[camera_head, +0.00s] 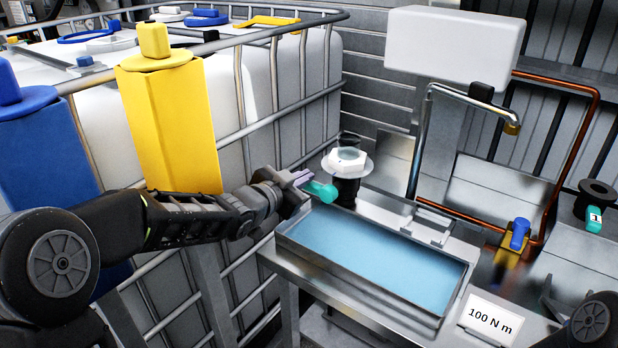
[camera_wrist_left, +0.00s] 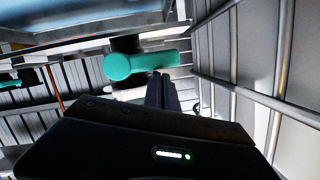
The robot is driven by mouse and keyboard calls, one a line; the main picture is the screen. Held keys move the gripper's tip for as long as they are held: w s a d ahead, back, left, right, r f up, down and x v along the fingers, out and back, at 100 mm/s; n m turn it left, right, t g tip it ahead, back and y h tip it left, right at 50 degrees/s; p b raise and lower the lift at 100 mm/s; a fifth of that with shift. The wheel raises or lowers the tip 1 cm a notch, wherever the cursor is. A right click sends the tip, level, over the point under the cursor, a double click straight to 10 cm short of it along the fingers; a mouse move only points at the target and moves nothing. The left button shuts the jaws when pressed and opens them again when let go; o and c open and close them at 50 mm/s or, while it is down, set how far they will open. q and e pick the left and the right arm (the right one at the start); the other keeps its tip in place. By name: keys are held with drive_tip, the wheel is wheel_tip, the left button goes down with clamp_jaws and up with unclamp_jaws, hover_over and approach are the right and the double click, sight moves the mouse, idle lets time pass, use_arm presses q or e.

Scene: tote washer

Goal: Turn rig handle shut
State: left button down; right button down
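A teal handle (camera_head: 322,190) sticks out to the left from a black fitting (camera_head: 346,190) with a white hexagonal top (camera_head: 347,162), at the back left corner of the blue-filled basin. My left gripper (camera_head: 303,178) is at the left of the handle's rounded end, very close to it; I cannot tell whether they touch. In the left wrist view the teal handle (camera_wrist_left: 140,64) lies just beyond the fingertips (camera_wrist_left: 162,78). The two fingers look side by side with nothing between them. My right gripper is out of view.
The basin (camera_head: 364,293) stands right of a caged white tank (camera_head: 255,100). A yellow block (camera_head: 170,125) stands near my left arm. A bent metal spout (camera_head: 455,92), a copper pipe (camera_head: 572,150), a blue valve handle (camera_head: 519,234) and a "100 N m" card (camera_head: 490,318) are at the right.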

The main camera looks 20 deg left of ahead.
use_arm(q)
drive_tip(key=shift+a+f, duration=0.15)
wheel_tip(320, 180, up, 10)
drive_tip(key=p, duration=0.2)
drive_tip(key=shift+p, duration=0.3)
